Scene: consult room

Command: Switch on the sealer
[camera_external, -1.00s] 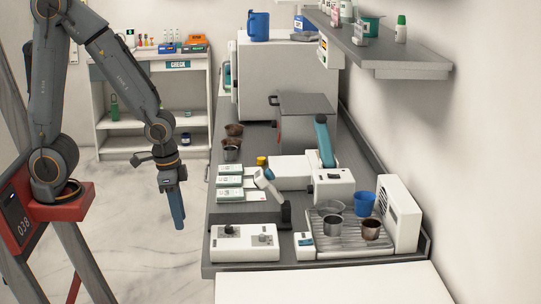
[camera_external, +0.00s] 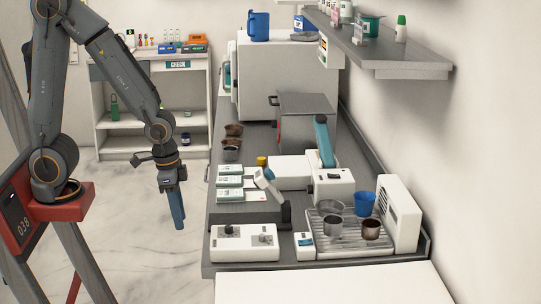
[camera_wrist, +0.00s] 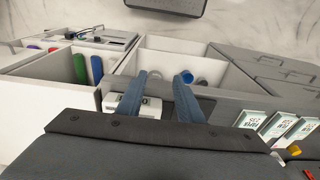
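I cannot tell for sure which device is the sealer. A white device with a teal raised arm (camera_external: 322,140) and a dark switch on its front block (camera_external: 332,187) stands mid-counter. A white control box with dark knobs (camera_external: 244,242) sits at the counter's near left. A small white unit with a blue panel (camera_external: 304,245) stands beside it. My gripper (camera_external: 179,225) hangs pointing down, left of the counter, apart from all of these. In the wrist view its two blue fingers (camera_wrist: 160,76) are spread with nothing between them. A white unit (camera_wrist: 150,108) shows partly behind them.
Three labelled boxes (camera_external: 230,182) and a small tilted blue-and-white instrument (camera_external: 266,180) stand on the counter. A ribbed tray (camera_external: 345,246) holds cups at the near right. A wall shelf (camera_external: 385,52) overhangs the right side. Floor left of the counter is clear.

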